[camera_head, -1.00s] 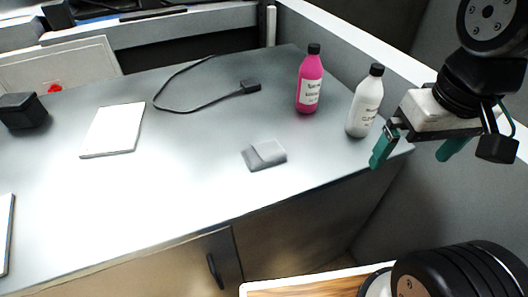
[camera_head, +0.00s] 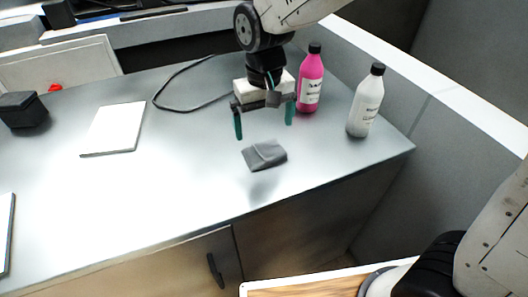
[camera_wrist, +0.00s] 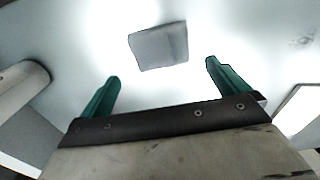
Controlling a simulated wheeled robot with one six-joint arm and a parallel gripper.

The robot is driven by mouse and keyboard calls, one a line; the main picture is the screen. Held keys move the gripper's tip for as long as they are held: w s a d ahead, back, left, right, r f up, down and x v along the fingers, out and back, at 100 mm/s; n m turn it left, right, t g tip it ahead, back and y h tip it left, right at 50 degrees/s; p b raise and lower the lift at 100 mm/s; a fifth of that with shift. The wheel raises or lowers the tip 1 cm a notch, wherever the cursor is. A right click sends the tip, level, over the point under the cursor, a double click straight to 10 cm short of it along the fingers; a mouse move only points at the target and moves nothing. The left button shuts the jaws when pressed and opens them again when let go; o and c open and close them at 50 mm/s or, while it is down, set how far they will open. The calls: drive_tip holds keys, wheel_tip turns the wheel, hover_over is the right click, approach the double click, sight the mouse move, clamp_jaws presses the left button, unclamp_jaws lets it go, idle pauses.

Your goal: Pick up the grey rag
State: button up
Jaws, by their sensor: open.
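The grey rag (camera_head: 265,155) lies folded on the grey tabletop, near its front edge. It also shows in the wrist view (camera_wrist: 159,46), ahead of the fingertips and between their lines. My gripper (camera_head: 264,125) hangs above the table with its teal fingers pointing down, open and empty. In the head view it is just above and behind the rag, apart from it. In the wrist view the two fingers (camera_wrist: 162,70) are spread wider than the rag.
A pink bottle (camera_head: 310,82) and a white bottle (camera_head: 366,103) stand right of my gripper; the pink one is close. A black cable (camera_head: 180,108) runs behind it. A white pad (camera_head: 113,129) and a black box (camera_head: 23,112) lie left. The tabletop (camera_head: 170,190) around the rag is clear.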

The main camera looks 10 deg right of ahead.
sight(264, 150)
wheel_tip(264, 150, down, 8)
drive_tip(key=shift+s+r, duration=0.1)
drive_tip(key=shift+r, duration=0.05)
drive_tip(key=c, duration=0.9)
drive_tip(key=shift+o, duration=0.2)
drive_tip(key=shift+r, duration=0.1)
drive_tip(key=shift+r, duration=0.5)
drive_tip(key=r, duration=0.1)
drive_tip(key=s+r, duration=0.1)
drive_tip(key=shift+r, duration=0.3)
drive_tip(key=s+d+r, duration=0.1)
drive_tip(key=s+d, duration=0.3)
drive_tip(key=s, duration=1)
drive_tip(key=shift+s+d, duration=0.2)
drive_tip(key=shift+r, duration=0.1)
